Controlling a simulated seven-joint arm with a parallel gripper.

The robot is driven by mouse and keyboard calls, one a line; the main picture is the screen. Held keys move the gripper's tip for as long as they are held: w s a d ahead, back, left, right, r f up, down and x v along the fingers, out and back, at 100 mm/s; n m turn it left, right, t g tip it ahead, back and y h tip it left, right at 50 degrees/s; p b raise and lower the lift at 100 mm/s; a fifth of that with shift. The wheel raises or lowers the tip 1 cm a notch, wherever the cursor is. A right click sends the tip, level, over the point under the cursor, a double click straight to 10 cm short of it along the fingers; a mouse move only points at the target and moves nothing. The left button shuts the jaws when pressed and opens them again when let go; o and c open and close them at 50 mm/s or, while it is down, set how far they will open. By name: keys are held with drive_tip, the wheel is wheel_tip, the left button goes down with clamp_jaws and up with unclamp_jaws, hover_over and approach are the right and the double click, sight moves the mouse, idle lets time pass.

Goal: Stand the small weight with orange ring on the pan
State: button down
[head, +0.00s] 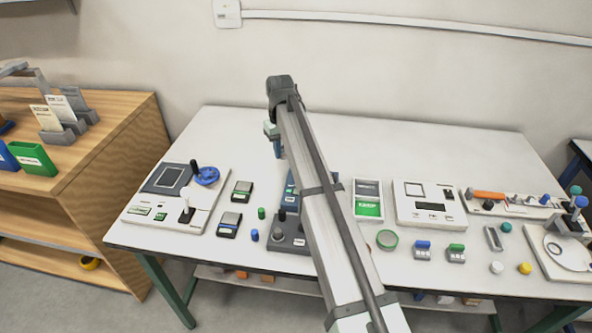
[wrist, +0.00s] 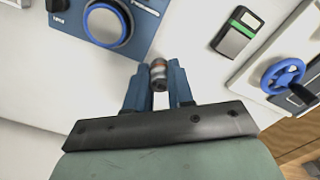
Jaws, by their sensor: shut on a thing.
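My gripper (wrist: 159,80) has blue fingers and is shut on the small weight with orange ring (wrist: 158,72), a small metal cylinder, in the wrist view. In the head view my gripper (head: 277,148) hangs over the back of the table, left of my arm; the weight cannot be made out there. A round grey disc with a blue rim, which looks like the pan (wrist: 106,24), sits on a blue device at the upper left of the wrist view. The weight is beside it in the picture, apart from it. In the head view the blue device (head: 290,189) is mostly hidden behind my arm.
A small dark device with a green label (wrist: 236,33) and a panel with a blue handwheel (wrist: 283,76) lie right in the wrist view. In the head view a dark grey device (head: 289,244) stands in front of the blue one. The table's back strip (head: 225,135) is clear.

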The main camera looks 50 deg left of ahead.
drive_tip(key=shift+w+d+r, duration=2.05)
drive_tip(key=shift+w+d, duration=0.8)
drive_tip(key=shift+w, duration=0.35)
drive_tip(key=shift+n, duration=0.3)
drive_tip(key=shift+f, duration=4.65)
drive_tip(key=shift+f, duration=0.1)
drive_tip(key=c, duration=1)
unclamp_jaws()
wheel_tip(320, 180, up, 12)
drive_tip(key=shift+r, duration=0.15)
